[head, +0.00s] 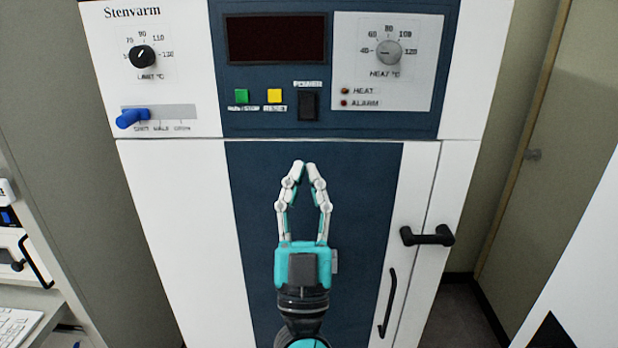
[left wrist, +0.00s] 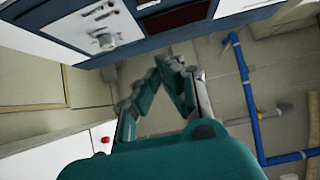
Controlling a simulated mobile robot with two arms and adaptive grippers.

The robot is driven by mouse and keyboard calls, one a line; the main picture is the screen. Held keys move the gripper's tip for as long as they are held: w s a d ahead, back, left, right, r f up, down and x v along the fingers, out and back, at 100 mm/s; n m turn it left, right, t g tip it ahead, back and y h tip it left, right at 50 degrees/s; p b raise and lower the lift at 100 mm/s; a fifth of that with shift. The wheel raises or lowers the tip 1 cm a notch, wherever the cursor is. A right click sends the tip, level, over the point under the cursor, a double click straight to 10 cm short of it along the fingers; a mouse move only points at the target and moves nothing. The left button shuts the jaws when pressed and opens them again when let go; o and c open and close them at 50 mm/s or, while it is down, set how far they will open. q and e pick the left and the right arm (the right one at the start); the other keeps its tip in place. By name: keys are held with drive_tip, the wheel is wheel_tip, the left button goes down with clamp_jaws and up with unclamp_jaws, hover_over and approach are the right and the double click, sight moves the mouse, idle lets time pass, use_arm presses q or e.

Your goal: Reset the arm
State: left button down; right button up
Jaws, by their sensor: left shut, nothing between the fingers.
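My left gripper (head: 304,170) is raised upright in front of the dryer's dark blue door panel (head: 360,190), below the control panel (head: 332,120). Its fingers are shut with nothing between them, and it holds no object. In the left wrist view the gripper's fingers (left wrist: 172,65) also show, angled together, with the dryer's panel upside down behind them. My right gripper is in neither view.
The dryer carries a black power switch (head: 309,106), a green button (head: 241,96), a yellow button (head: 274,96) and a blue lever (head: 132,118). Black door handles (head: 427,236) stick out at the right. A shelf (head: 30,305) stands at the left edge. Blue pipes (left wrist: 250,105) show in the left wrist view.

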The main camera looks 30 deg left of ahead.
use_arm(q)
drive_tip(key=w+d+f+m+g+h, duration=0.1)
drive_tip(key=w+d+f+m+h, duration=0.2)
drive_tip(key=w+f+h, duration=0.35)
drive_tip(key=w+d+f+m+h, duration=0.3)
drive_tip(key=f+m, duration=0.1)
drive_tip(key=f, duration=0.6)
drive_tip(key=w+d+f+m+g+h, duration=0.1)
drive_tip(key=w+d+f+m+h, duration=0.3)
drive_tip(key=f, duration=0.5)
wheel_tip(320, 180, down, 25)
drive_tip(key=s+d+g+h, duration=0.2)
drive_tip(key=g+h, duration=0.2)
drive_tip(key=g, duration=0.3)
drive_tip(key=s+a+f+g, duration=0.2)
drive_tip(key=s+f+g, duration=0.2)
drive_tip(key=s+f, duration=0.7)
drive_tip(key=s+a+f+g, duration=0.2)
drive_tip(key=s+f+g, duration=0.2)
drive_tip(key=s+f, duration=0.75)
drive_tip(key=s+a+f+n+g+y, duration=0.1)
drive_tip(key=s+a+f+g, duration=0.2)
drive_tip(key=s+f, duration=0.4)
drive_tip(key=s+a+f+n+g+y, duration=0.1)
drive_tip(key=s+a+f, duration=0.4)
drive_tip(key=s, duration=0.9)
wheel_tip(320, 180, down, 3)
drive_tip(key=shift+s+r+g+y, duration=0.2)
drive_tip(key=shift+g+y, duration=0.25)
drive_tip(key=shift+g, duration=0.75)
